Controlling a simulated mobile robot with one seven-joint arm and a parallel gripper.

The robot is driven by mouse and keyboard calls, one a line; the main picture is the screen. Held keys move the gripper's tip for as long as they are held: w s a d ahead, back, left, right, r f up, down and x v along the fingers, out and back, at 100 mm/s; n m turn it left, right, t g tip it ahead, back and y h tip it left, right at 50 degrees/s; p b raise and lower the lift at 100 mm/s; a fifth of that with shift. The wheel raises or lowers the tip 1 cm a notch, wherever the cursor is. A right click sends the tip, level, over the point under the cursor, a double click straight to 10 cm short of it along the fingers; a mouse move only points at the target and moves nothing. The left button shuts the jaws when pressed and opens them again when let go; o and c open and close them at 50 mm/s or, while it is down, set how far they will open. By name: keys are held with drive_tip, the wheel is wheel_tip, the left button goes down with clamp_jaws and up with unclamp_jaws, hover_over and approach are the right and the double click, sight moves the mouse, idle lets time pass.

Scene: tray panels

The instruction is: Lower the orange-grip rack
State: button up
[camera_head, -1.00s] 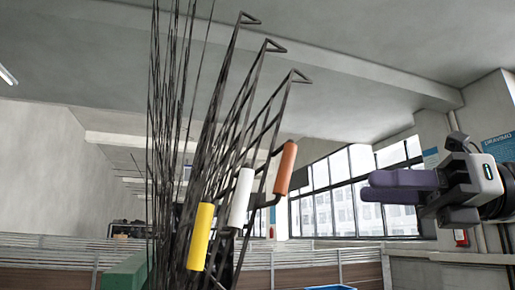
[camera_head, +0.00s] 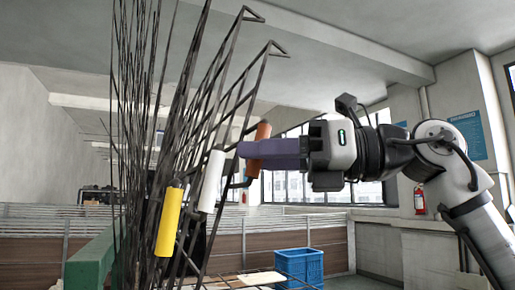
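The orange grip (camera_head: 263,131) is on the rightmost of several raised, tilted dark wire racks. The orange-grip rack (camera_head: 262,70) slants up to a bent tip at upper right. My gripper (camera_head: 246,149) reaches in from the right with its purple fingers level across the orange grip. They hide its middle; its top and bottom ends show. Whether the fingers are closed on it cannot be told. The white grip (camera_head: 210,182) and the yellow grip (camera_head: 168,222) are on neighbouring racks to the left, clear of my fingers.
A blue crate (camera_head: 298,265) stands below right. Flat wire bars and a pale surface show at the bottom. A green beam (camera_head: 90,262) is at lower left. A low wood-panelled barrier (camera_head: 330,240) runs behind. Open space lies right of the racks.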

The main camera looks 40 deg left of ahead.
drive_tip(key=shift+s+a, duration=0.25)
drive_tip(key=shift+a, duration=0.15)
drive_tip(key=shift+c, duration=0.2)
clamp_jaws()
